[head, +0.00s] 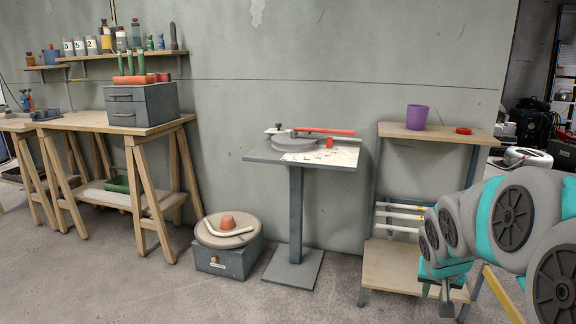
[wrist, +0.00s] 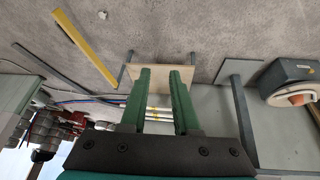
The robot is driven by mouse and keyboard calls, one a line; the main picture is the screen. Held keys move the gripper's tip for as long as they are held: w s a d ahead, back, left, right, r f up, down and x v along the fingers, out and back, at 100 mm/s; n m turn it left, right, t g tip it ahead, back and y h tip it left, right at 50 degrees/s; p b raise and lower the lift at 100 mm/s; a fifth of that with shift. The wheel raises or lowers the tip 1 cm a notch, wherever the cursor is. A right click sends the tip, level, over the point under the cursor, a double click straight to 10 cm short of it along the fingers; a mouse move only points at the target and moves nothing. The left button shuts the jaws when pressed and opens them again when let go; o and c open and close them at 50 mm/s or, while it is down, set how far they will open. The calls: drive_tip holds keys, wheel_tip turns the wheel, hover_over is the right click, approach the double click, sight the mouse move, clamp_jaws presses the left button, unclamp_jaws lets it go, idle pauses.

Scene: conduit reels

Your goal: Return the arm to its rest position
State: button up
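My arm (head: 505,225), grey and teal, reaches in from the right in the head view, folded in front of the shelf stand. My gripper (head: 447,300) hangs at its lower end, pointing down, in front of the stand's lower shelf. In the wrist view my gripper (wrist: 161,75) shows two green fingers set apart, with nothing held between them. The floor and the lower shelf (wrist: 160,76) show beyond the fingertips.
The shelf stand (head: 440,133) carries a purple cup (head: 417,117), a red ring (head: 464,130) and white conduits (head: 398,217). Left of it are a pedestal table (head: 262,151), a grey box with a turntable (head: 225,262) and a wooden bench (head: 90,121). The front floor is clear.

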drive_tip(key=s+a+f+n+g+y, duration=0.1)
drive_tip(key=s+a, duration=0.4)
drive_tip(key=s, duration=0.5)
drive_tip(key=s+a+f+n+g+y, duration=0.1)
drive_tip(key=s+a+n+g, duration=0.1)
drive_tip(key=s+a, duration=0.4)
drive_tip(key=s+a+f+n+g+y, duration=0.1)
drive_tip(key=s+a+g, duration=0.2)
drive_tip(key=s, duration=1)
drive_tip(key=a, duration=0.3)
drive_tip(key=shift+s+f+n, duration=0.2)
drive_tip(key=shift+s+n, duration=0.1)
drive_tip(key=shift+n, duration=0.1)
drive_tip(key=shift+d, duration=0.15)
